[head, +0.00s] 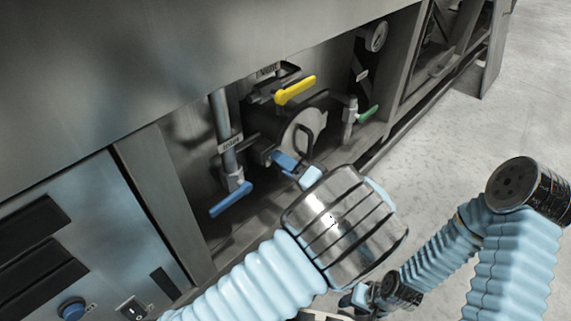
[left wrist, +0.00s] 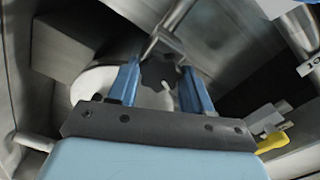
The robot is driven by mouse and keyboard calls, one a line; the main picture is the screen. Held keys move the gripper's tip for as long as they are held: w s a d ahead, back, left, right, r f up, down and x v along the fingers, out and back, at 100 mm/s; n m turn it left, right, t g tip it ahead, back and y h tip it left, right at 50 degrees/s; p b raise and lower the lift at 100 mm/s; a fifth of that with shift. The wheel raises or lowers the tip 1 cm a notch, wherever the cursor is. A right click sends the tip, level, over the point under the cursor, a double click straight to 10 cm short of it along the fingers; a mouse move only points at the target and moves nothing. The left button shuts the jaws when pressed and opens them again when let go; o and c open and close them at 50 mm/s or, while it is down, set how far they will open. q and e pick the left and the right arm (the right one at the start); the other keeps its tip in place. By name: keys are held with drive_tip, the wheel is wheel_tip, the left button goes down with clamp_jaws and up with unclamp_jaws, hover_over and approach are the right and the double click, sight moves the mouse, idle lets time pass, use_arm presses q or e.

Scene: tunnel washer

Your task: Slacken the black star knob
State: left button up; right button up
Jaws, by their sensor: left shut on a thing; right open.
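The black star knob (left wrist: 160,72) sits on the front of a round metal housing, seen in the left wrist view between my left fingers. My left gripper (left wrist: 160,88) is shut on it, with one blue finger on each side. In the head view my left gripper (head: 298,170) reaches into the open bay at the housing, and the knob is mostly hidden by the fingers there. My right gripper (head: 358,297) is small and low at the bottom edge of the head view, away from the knob, and open.
Around the housing are a yellow lever (head: 295,90), a blue lever (head: 231,199) on a vertical pipe, a green lever (head: 368,115) and a gauge (head: 376,36). A steel panel (head: 150,75) overhangs the bay. Open floor (head: 440,140) lies to the right.

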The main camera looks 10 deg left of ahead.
use_arm(q)
drive_tip(key=n, duration=0.5)
drive_tip(key=shift+n, duration=0.3)
idle(0.4)
drive_tip(key=o, duration=1)
drive_tip(key=shift+o, duration=0.2)
